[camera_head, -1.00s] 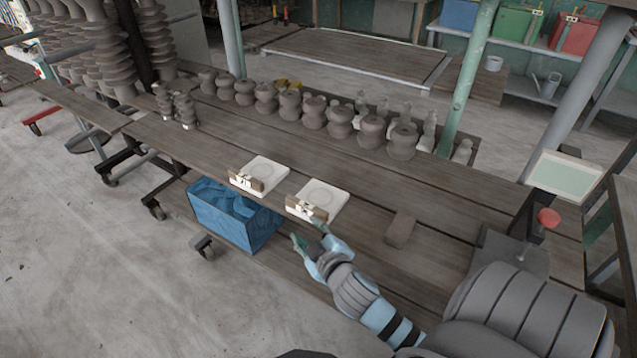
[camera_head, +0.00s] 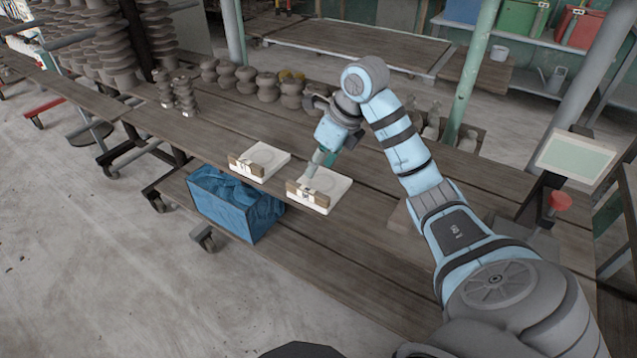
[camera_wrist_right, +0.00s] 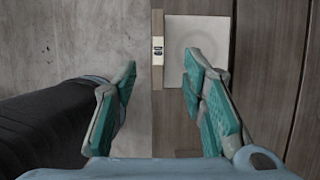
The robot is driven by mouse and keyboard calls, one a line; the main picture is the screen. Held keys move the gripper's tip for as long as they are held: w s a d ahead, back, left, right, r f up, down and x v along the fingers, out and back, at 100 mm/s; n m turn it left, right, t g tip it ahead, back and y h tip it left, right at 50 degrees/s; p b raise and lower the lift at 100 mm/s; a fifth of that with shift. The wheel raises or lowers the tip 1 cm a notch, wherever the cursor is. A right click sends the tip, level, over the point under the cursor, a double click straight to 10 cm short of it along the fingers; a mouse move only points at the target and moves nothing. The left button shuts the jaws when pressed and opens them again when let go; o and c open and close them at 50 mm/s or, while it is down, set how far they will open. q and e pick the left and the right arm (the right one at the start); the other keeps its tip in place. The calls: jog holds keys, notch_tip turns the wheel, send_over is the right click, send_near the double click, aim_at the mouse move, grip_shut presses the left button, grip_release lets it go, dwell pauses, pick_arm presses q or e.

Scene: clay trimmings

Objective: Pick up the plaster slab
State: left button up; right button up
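Two white square plaster slabs lie near the front edge of the wooden bench, a left one (camera_head: 268,158) and a right one (camera_head: 330,187). Each has a brown block with a white label along its front side. My right gripper (camera_head: 314,170) is over the right slab and hides part of it. In the right wrist view the gripper (camera_wrist_right: 160,70) is open and empty, its green-padded fingers apart. A slab (camera_wrist_right: 190,32) with a faint round mark shows beyond the right finger, and its brown block (camera_wrist_right: 157,75) lies between the fingers. My left gripper is not in view.
A blue bin (camera_head: 235,205) stands on the lower shelf under the bench front. Grey clay pieces (camera_head: 267,87) line the back of the bench, partly hidden by my arm. A green-grey panel (camera_head: 574,158) and red knob (camera_head: 560,201) are at the right.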

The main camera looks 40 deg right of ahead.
aim_at(309, 190)
jog(key=x, duration=0.6)
jog(key=s+b+x, duration=0.1)
jog(key=x, duration=0.2)
jog(key=shift+f, duration=0.2)
jog(key=shift+w+f, duration=0.15)
jog(key=shift+f, duration=0.2)
grip_shut()
